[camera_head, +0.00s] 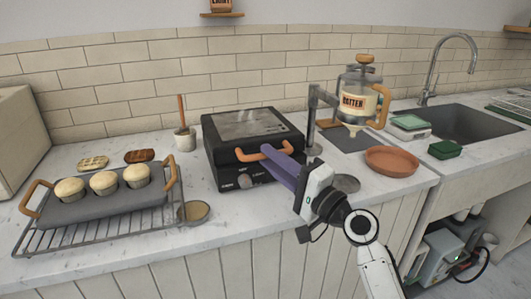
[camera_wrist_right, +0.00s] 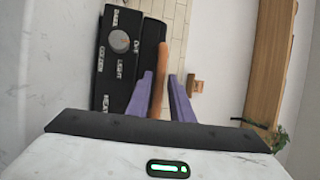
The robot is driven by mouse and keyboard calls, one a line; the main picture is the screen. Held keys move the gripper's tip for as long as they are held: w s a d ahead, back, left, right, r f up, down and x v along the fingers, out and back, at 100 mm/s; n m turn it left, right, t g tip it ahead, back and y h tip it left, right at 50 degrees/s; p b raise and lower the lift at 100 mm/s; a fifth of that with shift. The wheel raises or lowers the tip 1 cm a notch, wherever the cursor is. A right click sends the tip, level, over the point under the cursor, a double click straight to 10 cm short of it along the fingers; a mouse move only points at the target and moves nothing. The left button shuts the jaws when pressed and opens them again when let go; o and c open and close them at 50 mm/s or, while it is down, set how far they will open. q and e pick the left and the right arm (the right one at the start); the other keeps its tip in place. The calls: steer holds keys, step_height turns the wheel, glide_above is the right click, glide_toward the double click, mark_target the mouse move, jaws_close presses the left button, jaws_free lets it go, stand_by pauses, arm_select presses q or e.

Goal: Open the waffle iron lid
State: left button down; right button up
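The black waffle iron (camera_head: 225,150) stands on the counter with its lid (camera_head: 250,124) down. An orange handle (camera_head: 244,156) curves along the lid's front edge. My right gripper (camera_head: 272,158) reaches its purple fingers to the right part of this handle. In the right wrist view the handle (camera_wrist_right: 159,75) lies between the two fingers of my right gripper (camera_wrist_right: 161,80), close to the left one, and a narrow gap shows on the other side. The front panel with its dial (camera_wrist_right: 119,41) also shows there. My left gripper is not in view.
A tray of muffins (camera_head: 75,210) sits on a wire rack at the left. A small pot (camera_head: 185,139) stands left of the iron. A batter dispenser (camera_head: 357,98) and an orange plate (camera_head: 391,161) are at the right.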

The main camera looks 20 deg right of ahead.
steer(key=shift+x, duration=1.1)
jaws_close()
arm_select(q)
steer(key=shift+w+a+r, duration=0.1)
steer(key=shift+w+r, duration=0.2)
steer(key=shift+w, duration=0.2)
